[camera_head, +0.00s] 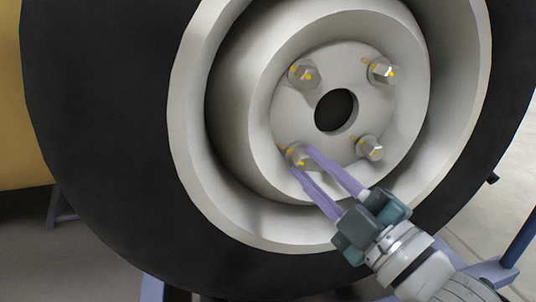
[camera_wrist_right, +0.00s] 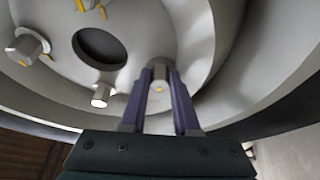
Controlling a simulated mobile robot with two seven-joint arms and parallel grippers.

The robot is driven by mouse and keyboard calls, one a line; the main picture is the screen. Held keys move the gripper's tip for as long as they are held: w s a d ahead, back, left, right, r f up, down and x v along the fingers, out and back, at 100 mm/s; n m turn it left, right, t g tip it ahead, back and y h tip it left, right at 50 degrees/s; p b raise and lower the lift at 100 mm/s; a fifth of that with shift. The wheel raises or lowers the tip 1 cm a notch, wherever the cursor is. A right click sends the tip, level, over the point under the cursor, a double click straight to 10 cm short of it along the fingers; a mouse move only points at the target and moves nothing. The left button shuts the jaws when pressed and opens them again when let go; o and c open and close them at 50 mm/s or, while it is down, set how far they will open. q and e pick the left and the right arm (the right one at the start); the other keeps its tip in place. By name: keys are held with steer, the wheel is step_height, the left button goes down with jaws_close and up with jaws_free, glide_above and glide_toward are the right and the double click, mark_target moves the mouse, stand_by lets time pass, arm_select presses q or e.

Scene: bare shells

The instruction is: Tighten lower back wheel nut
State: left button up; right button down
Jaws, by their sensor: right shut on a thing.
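The wheel's grey hub (camera_head: 334,70) carries several hex nuts around a dark centre hole. The lower left nut (camera_head: 297,154) has yellow marks, and my right gripper (camera_head: 305,158) is closed around it with its purple fingers. In the right wrist view this nut (camera_wrist_right: 159,75) sits between the two fingertips of the right gripper (camera_wrist_right: 160,90), a yellow mark on its near side. The lower right nut (camera_head: 370,148) is free, apart from the gripper. My left gripper is not in view.
The upper left nut (camera_head: 305,74) and upper right nut (camera_head: 382,71) also show yellow marks. The deep pale rim (camera_head: 207,165) and black tyre (camera_head: 100,120) surround the hub. A yellow body (camera_head: 22,140) stands at left. Blue frame parts (camera_head: 152,287) show below.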

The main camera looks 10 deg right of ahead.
steer(key=c, duration=0.7)
jaws_free()
steer(key=shift+o, duration=0.2)
steer(key=shift+s+d, duration=0.1)
steer(key=shift+s, duration=0.1)
steer(key=p+v, duration=0.3)
steer(key=v, duration=0.6)
steer(key=shift+s+p, duration=0.25)
steer(key=shift+p, duration=0.05)
steer(key=shift+f, duration=0.1)
